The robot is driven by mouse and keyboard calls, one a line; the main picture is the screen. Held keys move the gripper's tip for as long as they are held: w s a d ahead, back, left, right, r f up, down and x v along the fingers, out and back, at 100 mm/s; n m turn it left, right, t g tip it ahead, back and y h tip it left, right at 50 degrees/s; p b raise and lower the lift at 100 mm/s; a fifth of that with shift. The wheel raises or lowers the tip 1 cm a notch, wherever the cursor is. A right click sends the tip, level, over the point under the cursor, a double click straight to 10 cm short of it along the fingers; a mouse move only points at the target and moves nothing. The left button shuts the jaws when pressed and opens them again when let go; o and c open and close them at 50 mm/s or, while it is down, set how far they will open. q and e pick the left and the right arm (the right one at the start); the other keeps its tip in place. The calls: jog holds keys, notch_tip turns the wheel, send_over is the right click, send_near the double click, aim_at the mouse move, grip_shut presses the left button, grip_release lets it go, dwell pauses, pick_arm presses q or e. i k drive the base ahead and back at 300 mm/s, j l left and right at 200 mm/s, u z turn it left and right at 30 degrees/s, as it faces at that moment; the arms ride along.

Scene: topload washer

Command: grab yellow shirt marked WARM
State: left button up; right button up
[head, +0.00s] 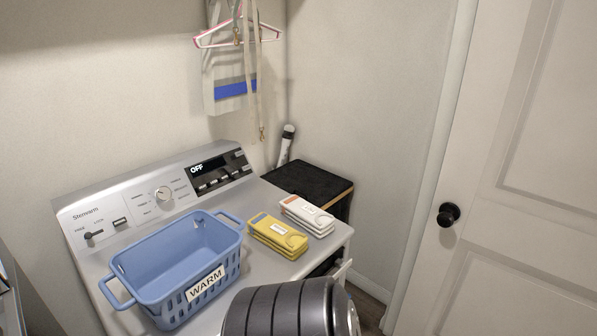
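A folded yellow shirt (272,241) lies on the right part of the washer top, just right of the blue basket. A small white label shows on it, but its text is too small to read. A white folded item with an orange patch (308,214) lies right behind it. The blue basket (215,278) stands upright on the washer and looks empty; its front tag (205,284) reads WARM. Neither of my grippers shows. A dark ribbed cylinder, apparently part of my arm, fills the bottom middle in front of the washer top.
The washer (88,270) has a raised control panel (160,197) at its back, its display reading OFF. A black box-like object (308,180) stands beyond its right side. Hangers (238,38) hang on the back wall. A white door (500,230) with a black knob (449,214) is right.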

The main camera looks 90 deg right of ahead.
aim_at(289, 241)
jog(key=z, duration=2.6)
jog(key=l, duration=0.1)
